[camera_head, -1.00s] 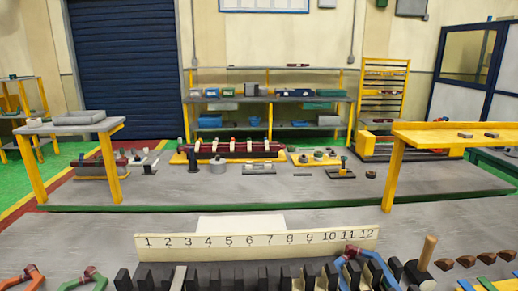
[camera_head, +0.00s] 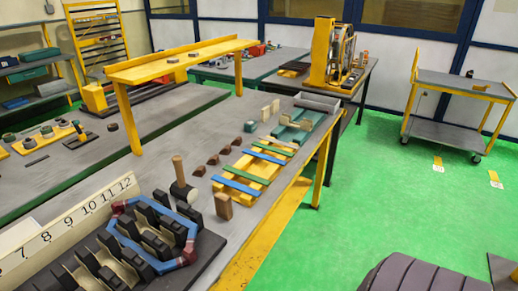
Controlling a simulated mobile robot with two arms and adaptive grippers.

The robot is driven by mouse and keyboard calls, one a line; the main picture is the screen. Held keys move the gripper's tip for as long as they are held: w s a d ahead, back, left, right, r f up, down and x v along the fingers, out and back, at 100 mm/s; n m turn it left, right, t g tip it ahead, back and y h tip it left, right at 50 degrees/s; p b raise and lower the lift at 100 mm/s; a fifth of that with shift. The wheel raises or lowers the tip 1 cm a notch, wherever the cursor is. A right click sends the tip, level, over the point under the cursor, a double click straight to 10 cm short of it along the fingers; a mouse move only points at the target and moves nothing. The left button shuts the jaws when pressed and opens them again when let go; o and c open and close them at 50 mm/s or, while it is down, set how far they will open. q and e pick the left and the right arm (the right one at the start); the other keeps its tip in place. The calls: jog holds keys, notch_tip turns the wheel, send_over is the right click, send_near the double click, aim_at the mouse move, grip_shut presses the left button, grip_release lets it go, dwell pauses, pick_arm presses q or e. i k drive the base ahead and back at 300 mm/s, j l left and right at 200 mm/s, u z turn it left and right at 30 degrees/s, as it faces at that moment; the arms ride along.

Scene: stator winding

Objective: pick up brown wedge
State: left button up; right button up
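Several small dark brown wedge-like blocks lie in a row on the grey bench, left of the yellow tray; the nearest brown block (camera_head: 199,171) and the farthest brown block (camera_head: 237,141) mark its ends. A lighter brown upright wooden block (camera_head: 222,206) stands near the bench's front edge, beside a mallet (camera_head: 183,190). I cannot tell which of these the task means. Neither of my grippers is in view.
A slotted black stator (camera_head: 130,250) with a blue and red coil (camera_head: 165,262) and a numbered strip (camera_head: 85,213) fills the lower left. A yellow tray (camera_head: 240,193) holds blue, yellow and green strips. A yellow raised shelf (camera_head: 180,62) stands behind.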

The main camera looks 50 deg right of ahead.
aim_at(227, 150)
jog(key=z, duration=1.2)
jog(key=i+l, duration=0.15)
jog(key=l, duration=0.25)
jog(key=i+l+u, duration=0.1)
jog(key=l, duration=0.35)
jog(key=i+l, duration=0.15)
jog(key=l, duration=0.25)
jog(key=i+l+u, duration=0.1)
jog(key=l, duration=0.3)
jog(key=i+l+u, duration=0.1)
jog(key=l, duration=0.35)
